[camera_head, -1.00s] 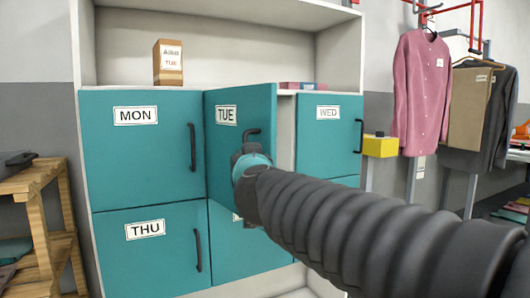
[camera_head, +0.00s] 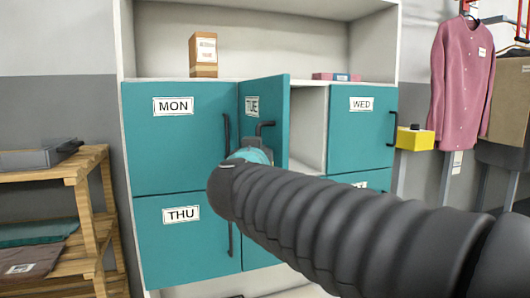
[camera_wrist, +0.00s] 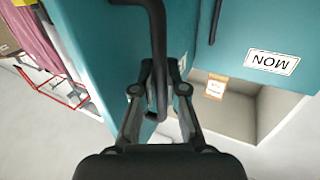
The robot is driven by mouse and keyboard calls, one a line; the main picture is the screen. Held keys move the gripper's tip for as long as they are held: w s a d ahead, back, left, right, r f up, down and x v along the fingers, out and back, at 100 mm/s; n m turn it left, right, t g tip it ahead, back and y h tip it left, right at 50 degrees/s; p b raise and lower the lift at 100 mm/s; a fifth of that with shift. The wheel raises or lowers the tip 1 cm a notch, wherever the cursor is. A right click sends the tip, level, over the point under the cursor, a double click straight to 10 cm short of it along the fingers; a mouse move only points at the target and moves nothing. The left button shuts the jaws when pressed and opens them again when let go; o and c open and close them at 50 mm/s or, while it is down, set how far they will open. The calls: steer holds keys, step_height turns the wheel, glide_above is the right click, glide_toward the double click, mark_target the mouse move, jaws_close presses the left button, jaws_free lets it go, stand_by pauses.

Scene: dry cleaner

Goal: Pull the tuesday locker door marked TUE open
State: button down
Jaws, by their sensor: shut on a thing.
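The teal TUE locker door (camera_head: 279,105) stands swung out from the cabinet, seen at a steep angle, with its TUE label (camera_head: 252,107) foreshortened. It is hinged on its left side, by the MON door (camera_head: 165,145). A pale compartment (camera_head: 308,130) shows to its right. The door's black bar handle (camera_wrist: 157,35) runs down between my gripper's fingers in the wrist view. My gripper (camera_wrist: 160,90) is shut on this handle. In the head view my arm hides most of the gripper and the lower part of the door.
The WED door (camera_head: 350,130) and THU door (camera_head: 165,240) are closed. A yellow box (camera_head: 415,139) stands right of the cabinet. A wooden shelf (camera_head: 60,170) stands at the left, and a pink shirt (camera_head: 460,75) hangs at the right.

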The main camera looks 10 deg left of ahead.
steer(key=shift+f, duration=0.4)
steer(key=c, duration=1.2)
jaws_free()
steer(key=shift+r, duration=0.2)
steer(key=s+d, duration=0.1)
steer(key=s, duration=1.1)
steer(key=shift+d, duration=0.2)
